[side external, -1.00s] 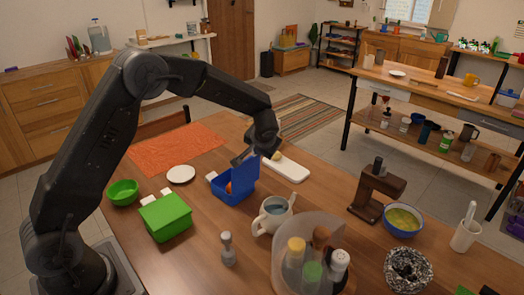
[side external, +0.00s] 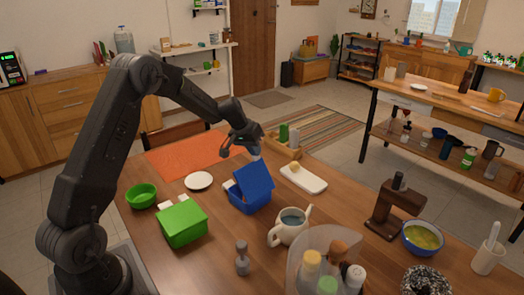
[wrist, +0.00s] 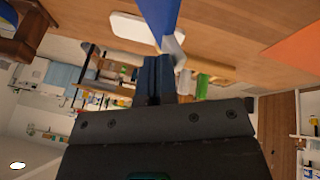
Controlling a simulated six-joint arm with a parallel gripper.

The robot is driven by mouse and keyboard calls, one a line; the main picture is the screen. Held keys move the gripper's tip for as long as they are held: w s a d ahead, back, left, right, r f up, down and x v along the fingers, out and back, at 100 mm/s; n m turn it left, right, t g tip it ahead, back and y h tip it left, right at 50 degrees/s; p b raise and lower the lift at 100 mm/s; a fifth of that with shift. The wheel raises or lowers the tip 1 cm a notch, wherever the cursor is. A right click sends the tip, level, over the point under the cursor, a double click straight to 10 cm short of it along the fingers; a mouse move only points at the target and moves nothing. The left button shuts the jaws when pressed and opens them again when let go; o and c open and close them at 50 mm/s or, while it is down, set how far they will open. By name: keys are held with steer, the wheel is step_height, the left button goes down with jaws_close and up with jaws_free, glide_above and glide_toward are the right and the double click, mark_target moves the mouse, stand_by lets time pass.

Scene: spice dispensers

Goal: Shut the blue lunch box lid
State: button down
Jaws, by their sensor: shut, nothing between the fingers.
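The blue lunch box (side external: 240,204) stands on the wooden table with its lid (side external: 254,181) raised at a slant, hiding the inside. A light latch tab shows at the box's left side. My gripper (side external: 256,155) is just behind the lid's upper edge, on the far side from the camera. In the wrist view my gripper (wrist: 160,72) has its fingers together and empty, with the blue lid (wrist: 160,18) right by the tips. I cannot tell whether they touch it.
A closed green lunch box (side external: 183,224), green bowl (side external: 141,196) and white plate (side external: 199,181) are to the left. A white board (side external: 303,180) and wooden caddy (side external: 284,150) are behind right. A teapot-like mug (side external: 290,228) stands close in front right.

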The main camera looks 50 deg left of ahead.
steer(key=shift+s+a+f+n+t+h, duration=0.15)
steer(key=shift+a+f+n+t+h, duration=0.2)
steer(key=shift+a+f+h, duration=1.35)
steer(key=shift+s+a+f+n+t+h, duration=0.15)
steer(key=shift+a+f+n+t+h, duration=0.15)
steer(key=shift+a+f+h, duration=1.35)
steer(key=shift+s+a+f+n+t+h, duration=0.25)
steer(key=shift+a+f+h, duration=0.75)
steer(key=shift+f, duration=1.35)
steer(key=shift+w, duration=0.1)
